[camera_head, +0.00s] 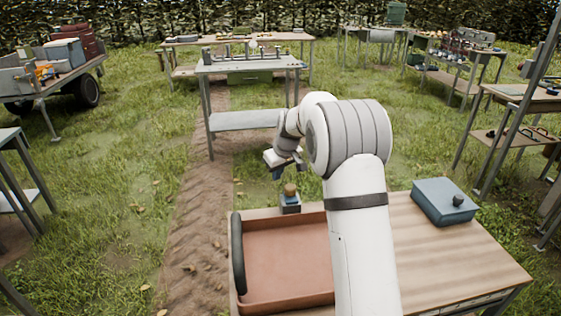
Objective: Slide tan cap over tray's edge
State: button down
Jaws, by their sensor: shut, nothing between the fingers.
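A small tan cap (291,188) sits on top of a small blue block-like holder (290,204) at the table's far edge, just behind the tray. The reddish-brown tray (236,291) lies on the left of the wooden table, with a dark rounded bar on its left side; my arm covers its right part. My gripper (277,174) is beyond the table's far edge, above and slightly left of the cap in the picture, apart from it. It is shut and empty. Its fingertips are small and hard to make out.
A blue lidded box (443,203) with a dark knob stands on the right of the table (470,265). The wood between it and my arm is clear. A grey bench (248,63) stands farther back, with grass and a dirt strip between.

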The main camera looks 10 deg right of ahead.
aim_at(287, 190)
jog(key=s, duration=0.1)
jog(key=s+d, duration=0.1)
jog(key=s, duration=0.1)
jog(key=shift+s+d+f, duration=0.1)
jog(key=shift+s+d, duration=0.15)
jog(key=shift+d, duration=0.15)
jog(key=shift+s+b, duration=1)
jog(key=shift+s, duration=1)
jog(key=shift+f, duration=0.1)
jog(key=shift+s+r, duration=0.1)
jog(key=shift+r, duration=0.4)
jog(key=v, duration=0.7)
jog(key=shift+r, duration=0.1)
